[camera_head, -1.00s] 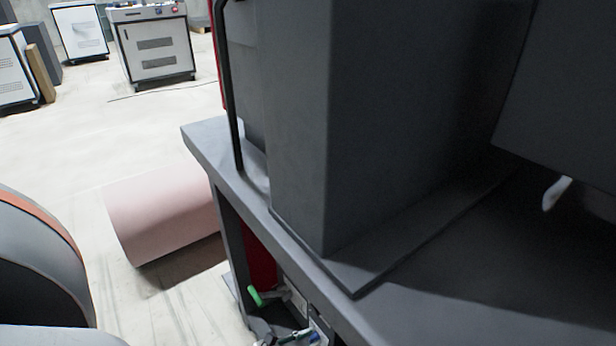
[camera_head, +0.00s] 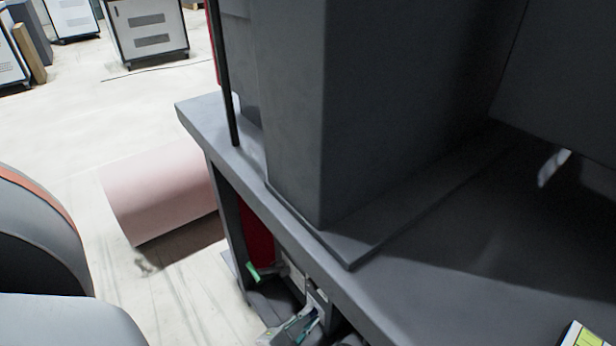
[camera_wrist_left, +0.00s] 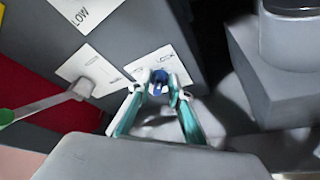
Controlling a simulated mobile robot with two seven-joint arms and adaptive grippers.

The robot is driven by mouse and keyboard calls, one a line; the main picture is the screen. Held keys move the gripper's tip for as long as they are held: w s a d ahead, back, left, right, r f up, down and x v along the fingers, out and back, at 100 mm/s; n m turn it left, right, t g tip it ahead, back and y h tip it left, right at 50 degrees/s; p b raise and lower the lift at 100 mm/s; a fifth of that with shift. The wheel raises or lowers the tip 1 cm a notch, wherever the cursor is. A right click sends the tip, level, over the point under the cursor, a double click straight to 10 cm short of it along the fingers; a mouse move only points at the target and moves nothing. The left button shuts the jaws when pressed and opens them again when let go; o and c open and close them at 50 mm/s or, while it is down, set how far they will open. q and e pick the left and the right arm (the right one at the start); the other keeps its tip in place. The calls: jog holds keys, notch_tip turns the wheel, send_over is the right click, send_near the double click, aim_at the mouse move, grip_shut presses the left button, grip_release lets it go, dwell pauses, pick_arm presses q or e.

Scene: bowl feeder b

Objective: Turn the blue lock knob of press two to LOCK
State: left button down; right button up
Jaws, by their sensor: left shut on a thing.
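The blue lock knob (camera_wrist_left: 158,88) sits on a white label plate (camera_wrist_left: 148,68) on the grey press side, in the left wrist view. My left gripper (camera_wrist_left: 160,78) has its teal-and-grey fingers closed around the knob, and their tips partly hide it. In the head view my left gripper (camera_head: 308,318) shows low in the picture, beside the press frame (camera_head: 262,205). The knob's turn position and the plate's lettering are too small to read. My right gripper is not in view.
A lever with a green end (camera_head: 253,272) sticks out beside my left gripper. It also shows in the left wrist view (camera_wrist_left: 45,108). A red panel (camera_head: 258,228) is behind it. A pink cylinder (camera_head: 160,195) lies on the floor at left, with open floor beyond.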

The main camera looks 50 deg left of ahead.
pick_arm(q)
jog(key=shift+w, duration=0.15)
dwell(0.4)
jog(key=c, duration=2.1)
grip_release()
jog(key=shift+c, duration=0.2)
jog(key=shift+s+d, duration=0.1)
jog(key=shift+s, duration=0.35)
jog(key=v, duration=0.6)
jog(key=shift+s+r, duration=0.2)
jog(key=shift+s, duration=0.1)
jog(key=shift+d, duration=0.15)
